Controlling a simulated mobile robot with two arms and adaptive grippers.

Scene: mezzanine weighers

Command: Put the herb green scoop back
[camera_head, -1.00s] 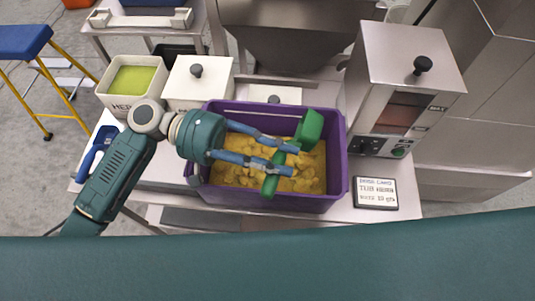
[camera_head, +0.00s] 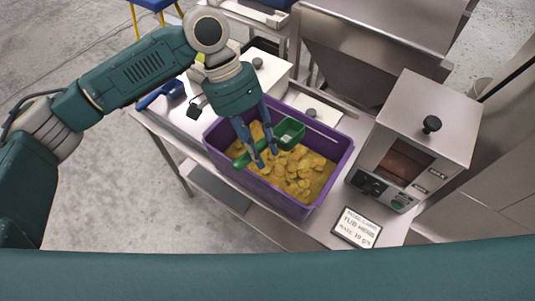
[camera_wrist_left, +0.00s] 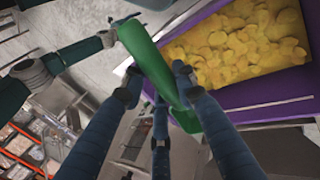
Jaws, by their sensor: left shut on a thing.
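The herb green scoop shows in the head view with its cup (camera_head: 290,133) over the back left of the purple tub (camera_head: 337,178) and its handle toward the tub's left wall. My left gripper (camera_head: 266,158) points down over the tub and is shut on the scoop. In the left wrist view the scoop (camera_wrist_left: 150,60) lies across the blue fingers of my gripper (camera_wrist_left: 163,105). The tub (camera_wrist_left: 275,105) is beside it there. My arm hides most of the herb bin; only a bit of green shows behind it. My right gripper is not in view.
Yellow pieces (camera_head: 300,176) fill the tub. A blue scoop (camera_head: 165,93) lies on the table's left end. A white lidded box (camera_head: 268,70) stands behind the tub. A metal weigher (camera_head: 415,140) and a sign (camera_head: 356,227) stand at the right.

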